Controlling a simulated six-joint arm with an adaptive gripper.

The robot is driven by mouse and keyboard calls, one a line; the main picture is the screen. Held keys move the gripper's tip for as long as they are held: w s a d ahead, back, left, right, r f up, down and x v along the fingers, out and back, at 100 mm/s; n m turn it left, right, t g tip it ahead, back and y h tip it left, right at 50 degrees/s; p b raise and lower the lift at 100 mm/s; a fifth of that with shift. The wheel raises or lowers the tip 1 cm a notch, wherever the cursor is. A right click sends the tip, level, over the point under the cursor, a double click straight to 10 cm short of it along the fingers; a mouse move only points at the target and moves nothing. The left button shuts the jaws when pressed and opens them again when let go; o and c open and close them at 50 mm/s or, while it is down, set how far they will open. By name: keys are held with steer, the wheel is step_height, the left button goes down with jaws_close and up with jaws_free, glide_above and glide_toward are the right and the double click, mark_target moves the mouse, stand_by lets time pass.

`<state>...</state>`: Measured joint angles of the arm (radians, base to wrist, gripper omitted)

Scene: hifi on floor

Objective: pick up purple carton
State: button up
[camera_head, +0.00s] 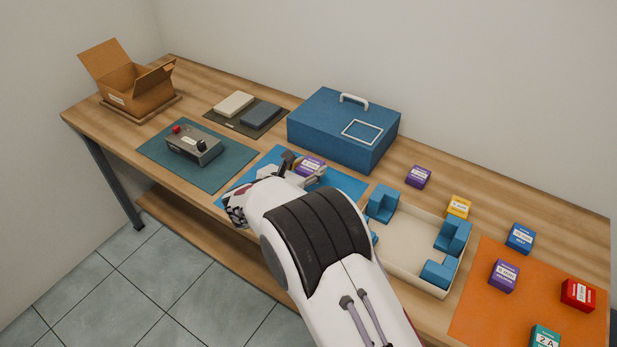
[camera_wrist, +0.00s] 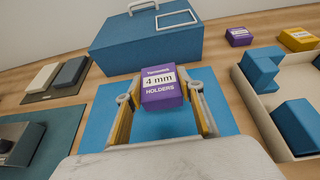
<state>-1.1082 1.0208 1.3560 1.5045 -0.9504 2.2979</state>
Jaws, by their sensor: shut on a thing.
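A purple carton (camera_wrist: 162,92) with a white band reading "4 mm" and the word "HOLDERS" is between the two fingers of my gripper (camera_wrist: 160,98). The fingers hold it from its left and right sides. In the head view the held carton (camera_head: 311,164) shows over the blue mat (camera_head: 345,185), partly hidden by my gripper (camera_head: 304,170). I cannot tell for sure how far it is above the mat. Another purple carton (camera_head: 418,177) stands on the bare wood right of the blue case, and one more purple carton (camera_head: 503,276) stands on the orange mat.
A blue case (camera_head: 340,125) with a handle stands behind the blue mat. A cream tray (camera_head: 405,267) with blue blocks lies to the right. Yellow (camera_head: 458,207), blue (camera_head: 520,238), red (camera_head: 578,294) and teal (camera_head: 545,338) cartons stand farther right. A grey control box (camera_head: 193,147) is left.

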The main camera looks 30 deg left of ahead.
mark_target(309, 167)
steer(key=shift+r, duration=0.7)
steer(key=shift+r, duration=0.1)
steer(key=shift+r, duration=0.55)
step_height(309, 167, up, 4)
steer(key=shift+r, duration=0.2)
steer(key=w+d+m+g+h, duration=0.1)
steer(key=w+d+m+h, duration=0.15)
steer(key=w+d, duration=1.4)
steer(key=w+d+m+h, duration=0.2)
steer(key=w+d+h, duration=0.1)
steer(key=w+d, duration=1.3)
steer(key=s+d+f, duration=0.2)
steer(key=d+f, duration=0.1)
steer(key=f, duration=0.2)
steer(key=shift+s+f, duration=0.2)
steer(key=shift+s, duration=0.05)
